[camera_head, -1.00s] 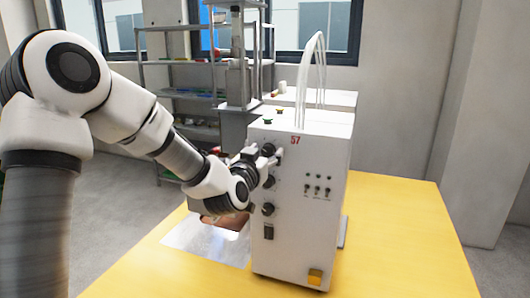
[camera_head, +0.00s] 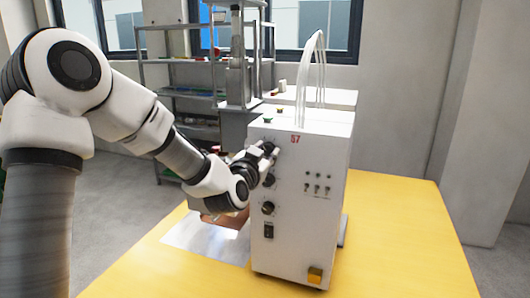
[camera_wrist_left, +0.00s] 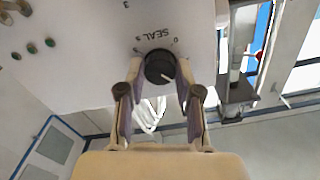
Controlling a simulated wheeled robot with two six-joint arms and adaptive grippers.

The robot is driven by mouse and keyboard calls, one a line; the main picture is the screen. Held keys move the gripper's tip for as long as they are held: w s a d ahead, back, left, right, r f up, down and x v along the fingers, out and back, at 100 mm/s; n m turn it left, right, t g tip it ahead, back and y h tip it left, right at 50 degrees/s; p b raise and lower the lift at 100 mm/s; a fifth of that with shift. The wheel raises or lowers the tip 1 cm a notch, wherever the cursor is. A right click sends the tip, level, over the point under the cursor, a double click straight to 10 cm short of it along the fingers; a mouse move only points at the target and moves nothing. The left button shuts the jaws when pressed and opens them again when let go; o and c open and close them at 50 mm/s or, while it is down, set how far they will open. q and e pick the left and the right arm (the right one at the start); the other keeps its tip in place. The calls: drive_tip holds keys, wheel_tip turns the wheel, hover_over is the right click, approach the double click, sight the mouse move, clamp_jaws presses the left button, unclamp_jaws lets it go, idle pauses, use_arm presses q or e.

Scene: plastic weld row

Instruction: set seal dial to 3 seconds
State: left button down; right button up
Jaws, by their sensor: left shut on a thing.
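The seal dial (camera_wrist_left: 158,66) is a round black knob with a white pointer line, under the printed word SEAL in the left wrist view. There its pointer slants toward the lower right; small scale marks beside the knob are hard to read. My left gripper (camera_wrist_left: 160,88) has one finger on each side of the knob and is shut on it. In the head view, the left gripper (camera_head: 266,150) is at the top knob of the white machine (camera_head: 307,215) and largely hides that knob. My right gripper is not in view.
The yellow table (camera_head: 400,235) is clear at right. A metal shelf (camera_head: 180,100) stands behind.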

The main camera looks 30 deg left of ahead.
use_arm(q)
drive_tip(key=m+p, duration=0.1)
drive_tip(key=m, duration=0.5)
drive_tip(key=m+p, duration=0.1)
drive_tip(key=m, duration=0.5)
drive_tip(key=shift+m+p, duration=0.35)
drive_tip(key=shift+m, duration=0.05)
idle(0.3)
drive_tip(key=c, duration=0.8)
unclamp_jaws()
drive_tip(key=shift+w+f, duration=0.1)
drive_tip(key=v, duration=0.7)
